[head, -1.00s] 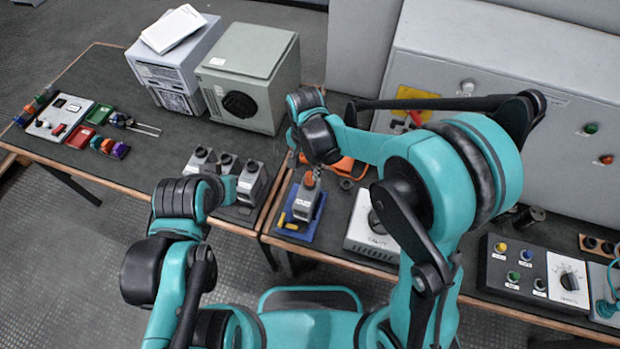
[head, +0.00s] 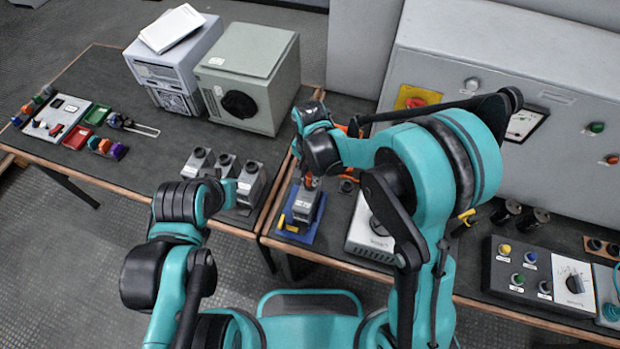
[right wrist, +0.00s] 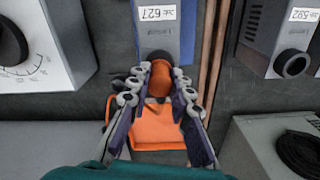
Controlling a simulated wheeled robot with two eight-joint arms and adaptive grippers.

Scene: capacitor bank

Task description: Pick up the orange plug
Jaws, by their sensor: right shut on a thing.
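The orange plug (right wrist: 159,78) is between the fingers of my right gripper (right wrist: 158,92) in the right wrist view, and the gripper is shut on it. The plug is at the dark round socket of a grey block (right wrist: 155,25) labelled 627; I cannot tell whether it is seated in it. In the head view this grey block (head: 304,206) stands on a blue tray (head: 296,235), with my right gripper (head: 311,182) at its far end. The left arm's teal end (head: 229,190) is near other grey blocks; its fingers are hidden.
An orange object (right wrist: 158,128) lies beyond the plug. A white dial box (head: 368,238) stands right of the tray. Several grey socket blocks (head: 222,178) stand to its left.

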